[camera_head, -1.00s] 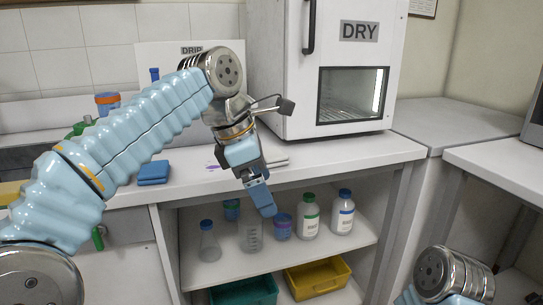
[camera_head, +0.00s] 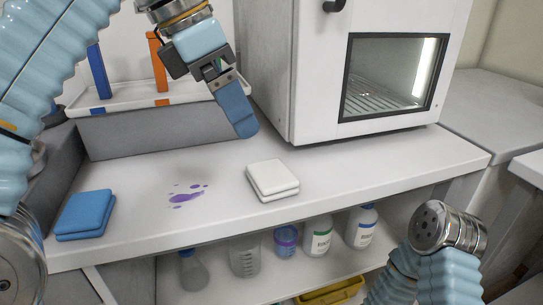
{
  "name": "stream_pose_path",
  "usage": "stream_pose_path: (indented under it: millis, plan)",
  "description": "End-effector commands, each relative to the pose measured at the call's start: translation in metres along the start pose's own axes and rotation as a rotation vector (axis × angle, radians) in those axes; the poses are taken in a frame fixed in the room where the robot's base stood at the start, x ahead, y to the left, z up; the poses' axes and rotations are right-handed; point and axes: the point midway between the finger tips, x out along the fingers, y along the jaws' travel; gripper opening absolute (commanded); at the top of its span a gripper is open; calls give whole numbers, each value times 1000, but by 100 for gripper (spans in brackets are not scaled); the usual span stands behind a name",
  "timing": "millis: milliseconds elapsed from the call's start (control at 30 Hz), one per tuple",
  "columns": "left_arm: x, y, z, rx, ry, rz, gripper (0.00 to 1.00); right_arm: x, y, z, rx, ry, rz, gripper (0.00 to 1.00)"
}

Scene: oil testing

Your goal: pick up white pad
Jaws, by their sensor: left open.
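The white pad (camera_head: 272,177) lies on the white counter, right of a purple spill and in front of the drying cabinet. It looks like two stacked layers with rounded corners. My left gripper (camera_head: 238,117) hangs above and a little behind the pad, to its upper left, apart from it. Its blue fingers are seen from the side and hold nothing visible. My right arm shows at the lower right, but its gripper is outside the view.
A blue pad (camera_head: 86,214) lies at the counter's left. A purple spill (camera_head: 186,195) lies between the pads. The drying cabinet (camera_head: 305,70) stands behind right. A tray (camera_head: 190,95) with blue and orange uprights stands behind left. Bottles (camera_head: 319,236) stand on the shelf below.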

Motion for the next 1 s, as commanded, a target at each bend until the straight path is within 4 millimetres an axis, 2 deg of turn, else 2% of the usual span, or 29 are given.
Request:
stream_pose_path:
  millis: [167,500,733,1000]
  plan:
    - [13,0,0,1,2,-1,100,0,0,0,0,-1,0,43]
    - [75,0,0,0,2,-2,100,1,0,0,0,-1,0,43]
    - [95,0,0,0,1,-1,100,4,2,0,1,-1,0,43]
    - [135,1,0,0,1,-1,100,12,5,0,2,0,1,43]
